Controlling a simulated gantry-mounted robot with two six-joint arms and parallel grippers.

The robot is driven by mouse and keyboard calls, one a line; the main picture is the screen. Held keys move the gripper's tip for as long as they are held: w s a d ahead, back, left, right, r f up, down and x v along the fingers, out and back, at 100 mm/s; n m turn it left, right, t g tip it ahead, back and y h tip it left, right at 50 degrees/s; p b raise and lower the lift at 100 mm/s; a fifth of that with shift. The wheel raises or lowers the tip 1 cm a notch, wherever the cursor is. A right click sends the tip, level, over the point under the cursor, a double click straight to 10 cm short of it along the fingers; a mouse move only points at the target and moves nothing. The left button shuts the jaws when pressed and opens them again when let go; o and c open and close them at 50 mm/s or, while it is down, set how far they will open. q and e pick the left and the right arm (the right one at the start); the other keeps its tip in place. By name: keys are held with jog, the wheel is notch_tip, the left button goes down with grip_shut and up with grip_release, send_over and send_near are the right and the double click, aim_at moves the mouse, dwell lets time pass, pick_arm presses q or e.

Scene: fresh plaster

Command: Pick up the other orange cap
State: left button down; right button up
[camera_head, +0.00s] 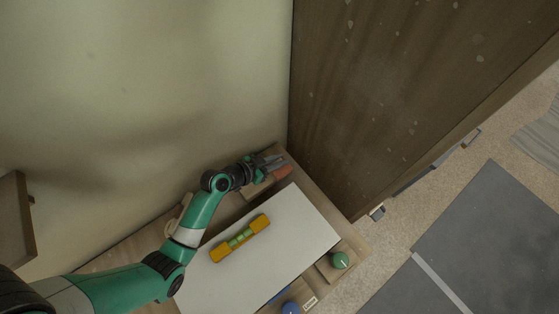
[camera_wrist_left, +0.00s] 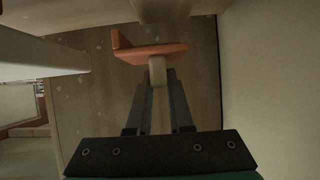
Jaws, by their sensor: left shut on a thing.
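My left gripper (camera_head: 275,163) is at the far corner of the wooden table, by the wall. In the left wrist view, its fingers (camera_wrist_left: 157,80) are shut on a pale stem of an orange piece (camera_wrist_left: 148,51). This piece is flat with a raised lip at its left end; I cannot tell whether it is a cap. It also shows in the head view (camera_head: 283,172), partly hidden by the gripper. A bar with yellow-orange ends and a green middle (camera_head: 240,238) lies on the white board. My right gripper is not in view.
The white board (camera_head: 298,222) covers much of the table (camera_head: 352,245). A green round object (camera_head: 340,260) and a blue one (camera_head: 290,308) sit along its near right side. A tall brown wood panel (camera_head: 390,90) and the pale wall (camera_head: 150,90) bound the far corner.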

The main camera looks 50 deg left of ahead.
pick_arm(q)
jog(key=s+r, duration=0.1)
jog(key=s+d+r, duration=0.1)
jog(key=r, duration=0.1)
jog(key=s+d+r+p, duration=0.1)
jog(key=shift+s+r, duration=0.25)
jog(key=shift+r, duration=0.15)
jog(key=s+d+r+p, duration=0.1)
jog(key=s+d+r, duration=0.2)
jog(key=s, duration=0.4)
jog(key=shift+s+d+r+p, duration=0.35)
jog(key=shift+s+d, duration=0.05)
jog(key=shift+d, duration=0.3)
